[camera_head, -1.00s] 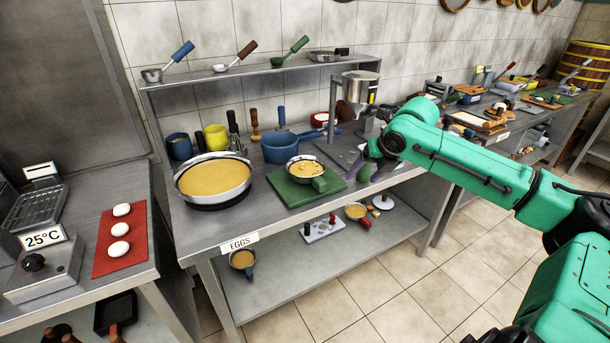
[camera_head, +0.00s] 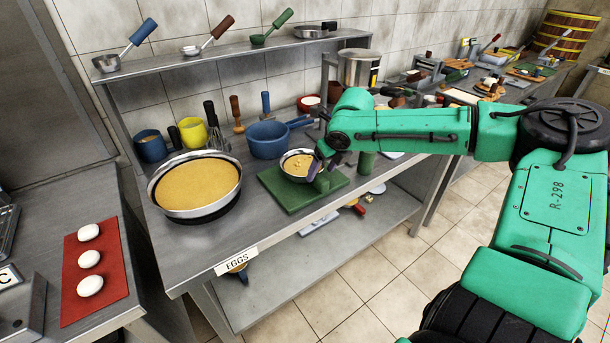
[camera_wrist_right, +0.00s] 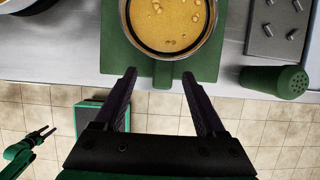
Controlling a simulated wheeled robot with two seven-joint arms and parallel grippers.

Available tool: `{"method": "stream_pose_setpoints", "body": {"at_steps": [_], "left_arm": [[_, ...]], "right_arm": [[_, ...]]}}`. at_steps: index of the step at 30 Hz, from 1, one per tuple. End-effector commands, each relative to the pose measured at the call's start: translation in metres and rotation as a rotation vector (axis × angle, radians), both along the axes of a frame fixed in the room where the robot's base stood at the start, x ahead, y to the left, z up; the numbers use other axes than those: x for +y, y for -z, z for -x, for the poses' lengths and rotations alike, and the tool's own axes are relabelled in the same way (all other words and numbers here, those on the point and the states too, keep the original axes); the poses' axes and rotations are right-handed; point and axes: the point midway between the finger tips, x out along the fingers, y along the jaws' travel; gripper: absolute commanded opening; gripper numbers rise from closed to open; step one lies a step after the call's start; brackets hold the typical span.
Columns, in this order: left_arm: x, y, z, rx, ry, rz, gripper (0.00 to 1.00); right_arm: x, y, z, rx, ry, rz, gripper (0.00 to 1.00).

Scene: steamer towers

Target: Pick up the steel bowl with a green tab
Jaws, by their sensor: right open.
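The steel bowl (camera_head: 295,164) holds yellow liquid with lumps and sits on a green board (camera_head: 283,192). The wrist view shows the bowl (camera_wrist_right: 170,48) from above, cut off by the top edge. Its green tab (camera_wrist_right: 162,78) points toward my right gripper. My right gripper (camera_head: 316,170) is open at the bowl's near right side. In the wrist view, its fingertips (camera_wrist_right: 160,76) are on either side of the tab, apart from it. My left gripper (camera_wrist_right: 44,132) appears small and open at lower left, away from the counter.
A large pan (camera_head: 195,187) of yellow liquid stands left of the board, and a blue pot (camera_head: 268,139) behind it. A green shaker (camera_wrist_right: 275,82) and a grey plate with pegs (camera_wrist_right: 280,28) are right of the bowl. The counter's front edge is close.

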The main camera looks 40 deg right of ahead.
Motion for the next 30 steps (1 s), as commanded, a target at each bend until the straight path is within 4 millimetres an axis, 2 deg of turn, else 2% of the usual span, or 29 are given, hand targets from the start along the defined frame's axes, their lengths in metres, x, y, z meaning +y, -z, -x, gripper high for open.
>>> {"method": "stream_pose_setpoints", "body": {"at_steps": [6,9,17,18,23,24,30], "left_arm": [[-0.002,-0.001,-0.024,-0.039,0.000,0.003,0.50],[-0.002,0.002,-0.024,-0.039,0.001,0.004,0.50],[-0.002,0.002,-0.019,-0.031,0.001,0.004,0.50],[-0.002,0.002,-0.018,-0.030,0.001,0.003,0.50],[-0.002,0.003,-0.015,-0.025,0.002,0.003,0.50],[-0.002,0.003,-0.015,-0.024,0.002,0.003,0.50],[-0.002,0.003,-0.014,-0.023,0.002,0.003,0.50]], "right_arm": [[-0.005,0.029,-0.011,0.005,0.000,0.003,0.72],[-0.006,0.045,-0.017,0.004,0.000,0.002,0.72],[-0.005,0.051,-0.021,-0.002,0.000,-0.001,0.72],[-0.005,0.051,-0.021,-0.002,0.000,-0.001,0.69],[-0.005,0.050,-0.021,-0.002,0.000,-0.001,0.07],[-0.005,0.050,-0.021,-0.002,0.000,-0.001,0.00],[-0.005,0.049,-0.022,-0.004,0.000,-0.001,0.00]]}}
